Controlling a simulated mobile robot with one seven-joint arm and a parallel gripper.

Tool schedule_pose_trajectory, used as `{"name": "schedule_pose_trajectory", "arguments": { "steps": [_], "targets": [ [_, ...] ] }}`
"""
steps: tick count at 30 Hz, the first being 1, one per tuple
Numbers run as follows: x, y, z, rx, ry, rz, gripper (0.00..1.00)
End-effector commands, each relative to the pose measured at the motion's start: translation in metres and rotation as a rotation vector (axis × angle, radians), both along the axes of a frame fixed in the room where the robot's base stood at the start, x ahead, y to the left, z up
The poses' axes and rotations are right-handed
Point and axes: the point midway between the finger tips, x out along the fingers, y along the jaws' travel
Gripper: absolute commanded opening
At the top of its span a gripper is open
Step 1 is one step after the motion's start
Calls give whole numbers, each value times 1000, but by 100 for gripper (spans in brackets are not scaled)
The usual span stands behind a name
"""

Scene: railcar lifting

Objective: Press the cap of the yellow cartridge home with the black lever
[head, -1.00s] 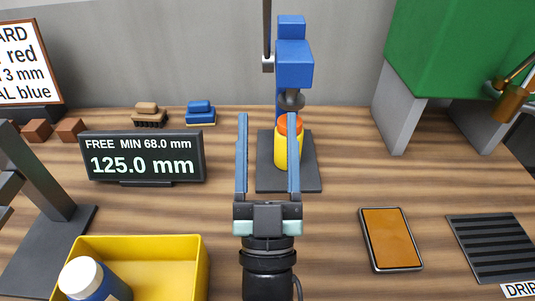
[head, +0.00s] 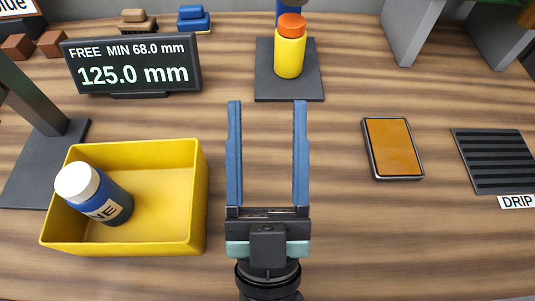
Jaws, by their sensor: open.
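The yellow cartridge (head: 290,56) stands upright on the dark base plate (head: 289,92) of the blue press. Its orange cap (head: 291,24) is on top; I cannot tell how far it is seated. Only a small part of the blue press column (head: 288,6) shows at the top edge. The black lever is out of view now. My gripper (head: 268,104) is open and empty, its two blue fingers pointing away from me, in front of the base plate and apart from the cartridge.
A yellow bin (head: 165,205) at left holds a blue bottle with a white cap (head: 98,195). A display (head: 130,66) reads 125.0 mm. An orange pad in a dark frame (head: 391,148) and a ribbed drip mat (head: 495,160) lie at right. Bare wood surrounds my gripper.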

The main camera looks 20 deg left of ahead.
Motion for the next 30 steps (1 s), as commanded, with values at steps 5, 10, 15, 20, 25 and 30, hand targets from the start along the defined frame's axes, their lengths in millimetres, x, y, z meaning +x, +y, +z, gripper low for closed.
{"name": "schedule_pose_trajectory", "arguments": {
  "steps": [5, 10, 15, 20, 25, 30],
  "targets": [
    [-21, -6, -1, 0, 2, -1, 60],
    [-31, -9, 0, 1, -1, 1, 60],
    [-33, -10, 1, 1, -1, 1, 60],
    [-33, -9, 1, 1, -2, 1, 60],
    [-33, -9, 1, 0, -1, 0, 60],
    [-33, -9, 1, 0, -1, 0, 60]
  ]
}}
